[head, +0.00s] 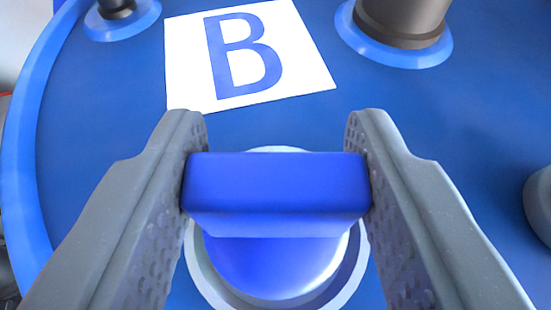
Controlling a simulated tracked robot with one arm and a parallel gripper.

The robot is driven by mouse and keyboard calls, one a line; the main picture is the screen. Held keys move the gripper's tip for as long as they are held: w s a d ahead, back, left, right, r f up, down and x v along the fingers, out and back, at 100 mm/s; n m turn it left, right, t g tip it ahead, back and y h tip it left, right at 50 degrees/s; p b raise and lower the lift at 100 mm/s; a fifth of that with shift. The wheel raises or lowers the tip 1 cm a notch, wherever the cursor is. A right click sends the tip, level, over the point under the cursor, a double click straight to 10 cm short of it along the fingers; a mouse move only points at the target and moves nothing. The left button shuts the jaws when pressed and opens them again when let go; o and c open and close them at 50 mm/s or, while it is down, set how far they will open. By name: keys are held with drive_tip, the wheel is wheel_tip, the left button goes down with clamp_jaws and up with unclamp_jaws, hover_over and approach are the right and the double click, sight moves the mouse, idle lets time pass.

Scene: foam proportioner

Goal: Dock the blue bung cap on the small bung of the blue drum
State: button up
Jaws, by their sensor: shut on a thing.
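My gripper (277,180) is shut on the bar-shaped handle of the blue bung cap (277,185), with one textured grey finger on each side. The cap's rounded blue body shows below the handle, with a pale ring (200,270) around it. I cannot tell whether this ring belongs to the cap or to the drum, nor whether the cap touches the drum. The blue drum (90,130) top fills most of the view. A small fitting with a blue collar and dark centre (122,22) stands at the upper left.
A white label with a blue letter B (190,60) lies on the drum top beyond the cap. A larger dark cylinder (402,18) in a blue collar stands at the upper right. A grey rounded part (540,205) shows at the right edge. The drum's raised rim (25,130) curves along the left.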

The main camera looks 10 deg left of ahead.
drive_tip(key=shift+f, duration=0.5)
drive_tip(key=o, duration=0.7)
drive_tip(key=shift+b+v, duration=0.95)
drive_tip(key=shift+v, duration=4.6)
